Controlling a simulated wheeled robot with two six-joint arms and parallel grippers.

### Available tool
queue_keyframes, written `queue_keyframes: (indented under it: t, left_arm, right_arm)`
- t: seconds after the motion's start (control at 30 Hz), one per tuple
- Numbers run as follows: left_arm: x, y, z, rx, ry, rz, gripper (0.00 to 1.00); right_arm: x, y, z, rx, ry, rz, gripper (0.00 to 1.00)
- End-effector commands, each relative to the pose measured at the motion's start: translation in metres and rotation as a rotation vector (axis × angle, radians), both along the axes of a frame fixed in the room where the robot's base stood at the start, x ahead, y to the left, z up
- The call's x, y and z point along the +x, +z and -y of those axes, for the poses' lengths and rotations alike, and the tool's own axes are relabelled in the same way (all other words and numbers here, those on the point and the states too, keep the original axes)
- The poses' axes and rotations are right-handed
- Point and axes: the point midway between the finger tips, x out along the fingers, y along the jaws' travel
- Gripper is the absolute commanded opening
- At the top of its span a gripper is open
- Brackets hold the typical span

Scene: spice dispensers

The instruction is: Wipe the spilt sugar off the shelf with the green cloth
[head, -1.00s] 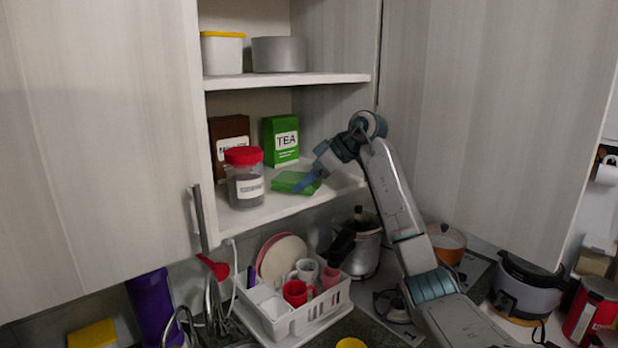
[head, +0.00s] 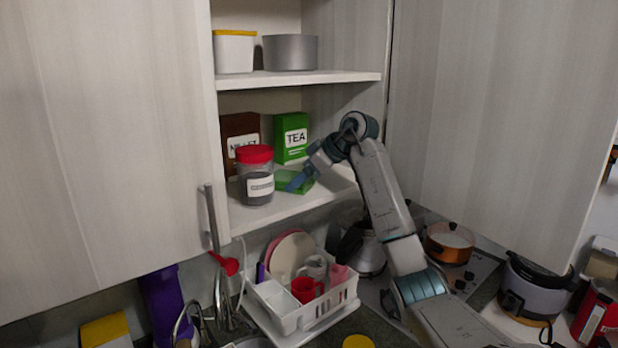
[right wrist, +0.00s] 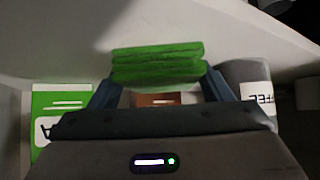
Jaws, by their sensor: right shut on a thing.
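My right gripper (head: 299,181) is over the middle cabinet shelf (head: 272,213), shut on the folded green cloth (head: 309,186). In the right wrist view the cloth (right wrist: 158,64) sits between the two fingertips (right wrist: 158,80). In the head view the cloth is just right of the red-lidded jar (head: 255,178), low over the shelf; I cannot tell whether it touches the shelf. I cannot make out the spilt sugar against the pale shelf in either view. My left gripper is not in view.
A green TEA box (head: 291,138) and a brown box (head: 240,138) stand behind the jar. An upper shelf (head: 300,78) holds a yellow-rimmed tub (head: 234,52) and a grey pot (head: 290,52). A white dish rack (head: 300,318) stands below. The shelf's front strip looks clear.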

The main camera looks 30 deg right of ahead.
Motion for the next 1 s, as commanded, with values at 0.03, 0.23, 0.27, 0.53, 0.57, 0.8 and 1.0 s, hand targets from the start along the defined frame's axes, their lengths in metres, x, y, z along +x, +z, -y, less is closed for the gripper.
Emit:
queue_keyframes:
  t: [0.03,0.23,0.27,0.53,0.57,0.8,1.0]
  left_arm:
    - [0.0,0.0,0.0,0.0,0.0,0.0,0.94]
    - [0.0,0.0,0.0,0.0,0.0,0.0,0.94]
    - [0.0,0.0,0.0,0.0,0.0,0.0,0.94]
    - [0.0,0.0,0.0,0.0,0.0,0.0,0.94]
    - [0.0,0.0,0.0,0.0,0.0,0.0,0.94]
    - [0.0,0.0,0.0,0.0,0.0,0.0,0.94]
    - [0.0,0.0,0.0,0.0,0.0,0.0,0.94]
  right_arm:
    - [0.001,0.0,-0.001,0.0,0.001,-0.001,0.52]
    - [0.001,0.0,0.002,0.0,-0.001,-0.001,0.52]
    - [0.001,0.0,0.004,-0.001,-0.001,-0.002,0.52]
    - [0.003,0.0,0.022,0.0,-0.002,-0.001,0.52]
    - [0.003,0.0,0.024,0.0,-0.002,-0.001,0.52]
    - [0.004,0.0,0.031,-0.001,-0.001,0.0,0.52]
    - [0.005,-0.001,0.042,0.0,-0.002,-0.001,0.52]
